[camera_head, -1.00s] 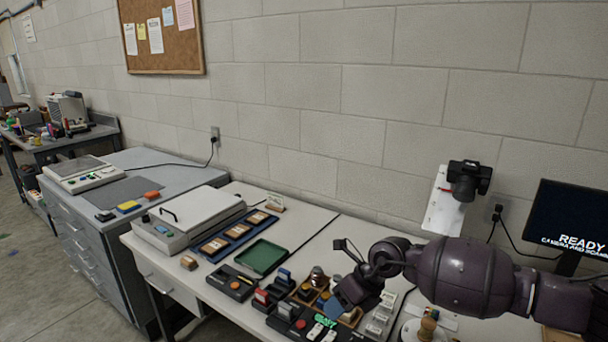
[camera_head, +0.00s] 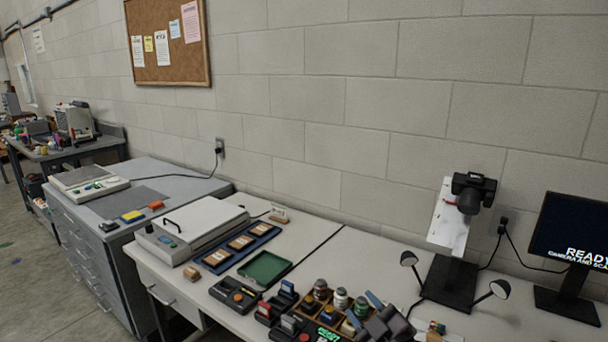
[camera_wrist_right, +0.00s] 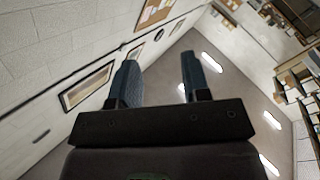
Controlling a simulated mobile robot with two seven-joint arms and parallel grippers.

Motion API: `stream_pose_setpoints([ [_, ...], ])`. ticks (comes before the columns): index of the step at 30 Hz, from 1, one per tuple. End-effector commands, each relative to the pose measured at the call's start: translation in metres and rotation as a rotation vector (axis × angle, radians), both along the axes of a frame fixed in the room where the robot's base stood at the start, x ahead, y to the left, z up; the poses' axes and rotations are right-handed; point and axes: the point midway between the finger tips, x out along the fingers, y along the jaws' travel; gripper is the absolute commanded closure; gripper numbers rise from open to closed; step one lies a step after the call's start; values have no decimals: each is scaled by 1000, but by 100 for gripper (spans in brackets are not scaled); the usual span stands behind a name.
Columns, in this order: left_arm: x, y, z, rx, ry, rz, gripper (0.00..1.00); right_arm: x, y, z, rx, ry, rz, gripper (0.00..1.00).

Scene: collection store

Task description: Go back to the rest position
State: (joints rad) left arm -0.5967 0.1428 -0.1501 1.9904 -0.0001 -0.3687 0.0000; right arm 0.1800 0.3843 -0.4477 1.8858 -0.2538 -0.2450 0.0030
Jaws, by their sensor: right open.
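My right gripper (camera_head: 372,312) shows at the bottom of the head view, in front of the stamps and bottles on the table. In the right wrist view its two blue fingers (camera_wrist_right: 157,85) stand apart with nothing between them. Behind them that view shows wall, ceiling lights and shelves. My left gripper is in neither view.
The white table (camera_head: 330,255) carries a camera stand (camera_head: 447,285) with two lamps, a green tray (camera_head: 265,268), a blue tray with framed pieces (camera_head: 222,258), a white-lidded machine (camera_head: 198,222) and several bottles (camera_head: 340,298). A monitor (camera_head: 572,240) stands at the right.

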Motion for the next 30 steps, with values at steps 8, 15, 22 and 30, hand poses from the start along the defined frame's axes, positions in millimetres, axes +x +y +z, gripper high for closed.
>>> stream_pose_setpoints([
  [8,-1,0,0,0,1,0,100,-64,-70,-90,252,344,-215,57],
  [15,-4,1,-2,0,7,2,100,-142,-123,-156,384,522,-391,57],
  [22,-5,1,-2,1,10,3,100,-224,-153,-210,409,661,-533,57],
  [30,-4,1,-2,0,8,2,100,-263,-157,-231,406,728,-573,57],
])
